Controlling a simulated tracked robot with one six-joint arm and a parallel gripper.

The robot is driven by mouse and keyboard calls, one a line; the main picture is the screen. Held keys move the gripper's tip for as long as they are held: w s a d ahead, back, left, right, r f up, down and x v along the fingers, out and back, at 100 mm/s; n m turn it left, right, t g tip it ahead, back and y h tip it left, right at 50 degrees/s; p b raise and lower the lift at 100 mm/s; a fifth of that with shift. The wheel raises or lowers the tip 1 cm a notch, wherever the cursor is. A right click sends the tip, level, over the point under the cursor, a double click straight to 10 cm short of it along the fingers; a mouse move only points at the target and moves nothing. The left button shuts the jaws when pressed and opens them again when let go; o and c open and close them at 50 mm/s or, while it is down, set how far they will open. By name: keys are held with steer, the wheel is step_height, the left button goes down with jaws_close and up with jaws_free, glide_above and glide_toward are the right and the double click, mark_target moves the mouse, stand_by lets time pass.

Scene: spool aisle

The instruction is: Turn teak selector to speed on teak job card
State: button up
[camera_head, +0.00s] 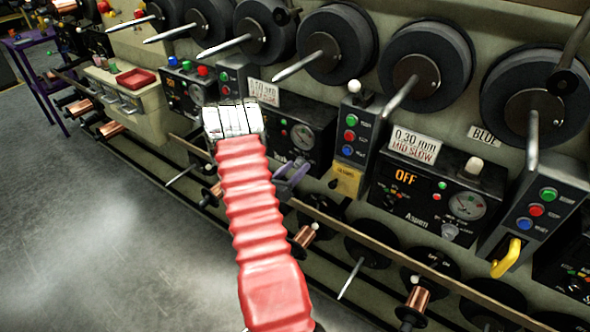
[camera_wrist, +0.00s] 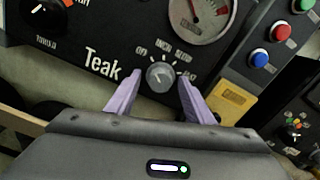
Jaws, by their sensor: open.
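The teak selector (camera_wrist: 160,77) is a small round grey knob on the black panel marked Teak (camera_wrist: 103,62), below a gauge. White ticks and labels ring it; I cannot tell its setting. In the wrist view my gripper (camera_wrist: 159,84) is open, its purple fingers on either side of the knob with gaps; contact does not show. In the head view, a purple finger (camera_head: 292,175) shows beside my red arm sleeve, which partly covers the teak panel (camera_head: 305,133). The teak job card (camera_head: 262,92) is a small white card above that panel; its writing is too small to read.
To the right is the Aspen panel (camera_head: 425,195), with a card (camera_head: 414,146) reading 0.30 mm MID SLOW. A button box (camera_head: 352,135) with a yellow tag (camera_head: 346,181) stands between the panels. Spool spindles (camera_head: 318,63) stick out above; a rail (camera_head: 375,237) runs below. Floor at left is clear.

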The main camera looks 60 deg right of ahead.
steer(key=shift+c, duration=0.6)
steer(key=c, duration=0.9)
steer(key=shift+m, duration=0.5)
steer(key=m, duration=0.2)
steer(key=shift+m, duration=0.4)
steer(key=m, duration=0.3)
steer(key=shift+m, duration=0.3)
steer(key=m, duration=0.6)
steer(key=shift+m, duration=0.3)
